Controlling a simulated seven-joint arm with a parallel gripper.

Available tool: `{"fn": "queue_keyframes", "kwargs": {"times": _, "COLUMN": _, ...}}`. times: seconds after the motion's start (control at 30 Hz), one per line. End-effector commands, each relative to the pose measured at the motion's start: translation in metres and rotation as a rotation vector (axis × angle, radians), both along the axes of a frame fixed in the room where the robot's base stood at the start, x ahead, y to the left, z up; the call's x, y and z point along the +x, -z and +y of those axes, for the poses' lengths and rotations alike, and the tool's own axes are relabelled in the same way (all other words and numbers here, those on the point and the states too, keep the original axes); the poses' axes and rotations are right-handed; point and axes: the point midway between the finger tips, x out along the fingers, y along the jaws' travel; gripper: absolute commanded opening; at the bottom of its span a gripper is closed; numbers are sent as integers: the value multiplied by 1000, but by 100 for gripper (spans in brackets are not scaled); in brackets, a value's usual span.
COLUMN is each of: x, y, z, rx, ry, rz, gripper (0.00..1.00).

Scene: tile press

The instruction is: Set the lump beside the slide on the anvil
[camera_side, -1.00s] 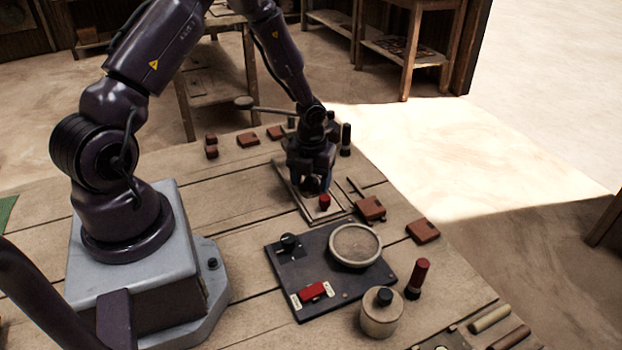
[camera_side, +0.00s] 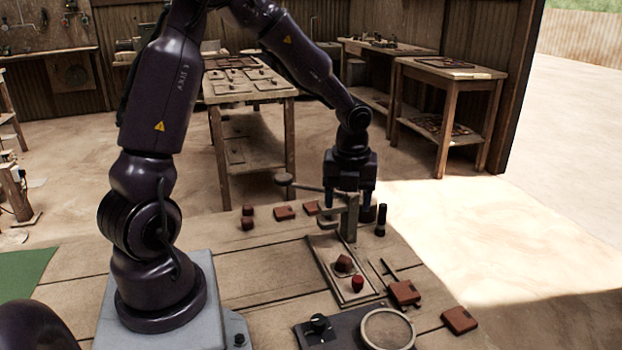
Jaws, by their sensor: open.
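A brown lump (camera_side: 344,262) sits on the long wooden bed of the press (camera_side: 322,248), which I take to hold the anvil. A small red knob (camera_side: 358,283), probably the slide's handle, stands just in front of it on the same bed. I cannot make out the slide's edges. My gripper (camera_side: 348,198) points down, open and apart from the lump, above and behind it near the press upright (camera_side: 349,222). The press frame and lever (camera_side: 310,187) partly cover the space between my fingers.
Reddish-brown blocks lie behind left (camera_side: 284,212) and at right (camera_side: 404,292), (camera_side: 460,320). A dark upright cylinder (camera_side: 381,220) stands right of my gripper. A round disc (camera_side: 387,330) on a dark panel is in front. Boards at the bed's left are clear.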

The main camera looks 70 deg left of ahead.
Motion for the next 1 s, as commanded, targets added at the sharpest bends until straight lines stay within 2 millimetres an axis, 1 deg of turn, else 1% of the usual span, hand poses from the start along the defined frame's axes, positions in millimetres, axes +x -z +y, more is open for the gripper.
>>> {"fn": "queue_keyframes", "kwargs": {"times": 0.03, "x": -5, "y": -22, "z": -10, "rx": 33, "ry": -116, "rz": -39, "gripper": 61}}
{"fn": "queue_keyframes", "kwargs": {"times": 0.1, "x": -15, "y": -49, "z": -24, "rx": 53, "ry": -328, "rz": -104, "gripper": 61}}
{"fn": "queue_keyframes", "kwargs": {"times": 0.17, "x": -26, "y": -70, "z": -37, "rx": 52, "ry": -513, "rz": -166, "gripper": 61}}
{"fn": "queue_keyframes", "kwargs": {"times": 0.2, "x": -34, "y": -83, "z": -45, "rx": 42, "ry": -637, "rz": -210, "gripper": 61}}
{"fn": "queue_keyframes", "kwargs": {"times": 0.27, "x": -48, "y": -101, "z": -57, "rx": 8, "ry": -824, "rz": -277, "gripper": 61}}
{"fn": "queue_keyframes", "kwargs": {"times": 0.3, "x": -57, "y": -111, "z": -65, "rx": -25, "ry": -948, "rz": -319, "gripper": 61}}
{"fn": "queue_keyframes", "kwargs": {"times": 0.37, "x": -72, "y": -126, "z": -77, "rx": -91, "ry": -1132, "rz": -376, "gripper": 61}}
{"fn": "queue_keyframes", "kwargs": {"times": 0.4, "x": -82, "y": -134, "z": -84, "rx": -144, "ry": -1252, "rz": -403, "gripper": 61}}
{"fn": "queue_keyframes", "kwargs": {"times": 0.5, "x": -106, "y": -148, "z": -100, "rx": -291, "ry": -1522, "rz": -441, "gripper": 61}}
{"fn": "queue_keyframes", "kwargs": {"times": 0.6, "x": -125, "y": -155, "z": -111, "rx": -426, "ry": -1730, "rz": -434, "gripper": 61}}
{"fn": "queue_keyframes", "kwargs": {"times": 0.7, "x": -137, "y": -159, "z": -118, "rx": -521, "ry": -1870, "rz": -405, "gripper": 61}}
{"fn": "queue_keyframes", "kwargs": {"times": 0.83, "x": -144, "y": -160, "z": -122, "rx": -577, "ry": -1954, "rz": -379, "gripper": 61}}
{"fn": "queue_keyframes", "kwargs": {"times": 1.0, "x": -144, "y": -160, "z": -122, "rx": -581, "ry": -1966, "rz": -377, "gripper": 61}}
